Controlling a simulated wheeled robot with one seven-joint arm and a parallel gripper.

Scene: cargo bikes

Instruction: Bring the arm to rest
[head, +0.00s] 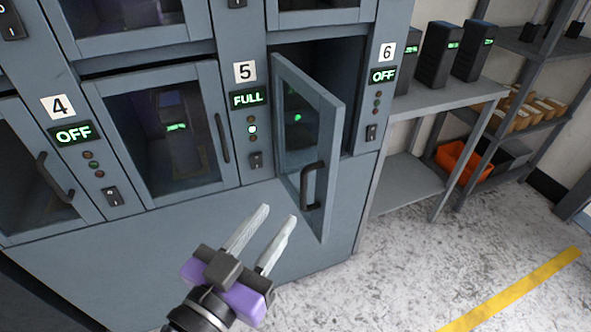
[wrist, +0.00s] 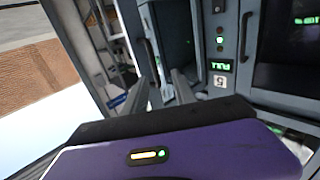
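My gripper (head: 278,213), purple and dark grey with pale fingers, hangs in front of the grey locker's lower panel. It is below and left of the open door's handle (head: 312,186). Its fingers are apart with nothing seen between them. In the wrist view the two fingers (wrist: 163,82) also stand apart, pointing towards the locker front. The glazed door (head: 335,130) between panels 5 and 6 stands ajar, swung outward. A small green light shows through its glass; what bears it is unclear. The gripper appears clear of the door.
Panel 5 (head: 249,97) reads FULL; panels 4 (head: 73,133) and 6 (head: 382,74) read OFF. A shut door (head: 168,200) left of panel 5 shows a dark unit inside. Right, a shelf (head: 450,97) holds dark units. An orange bin (head: 462,162) sits lower. The floor at right is clear.

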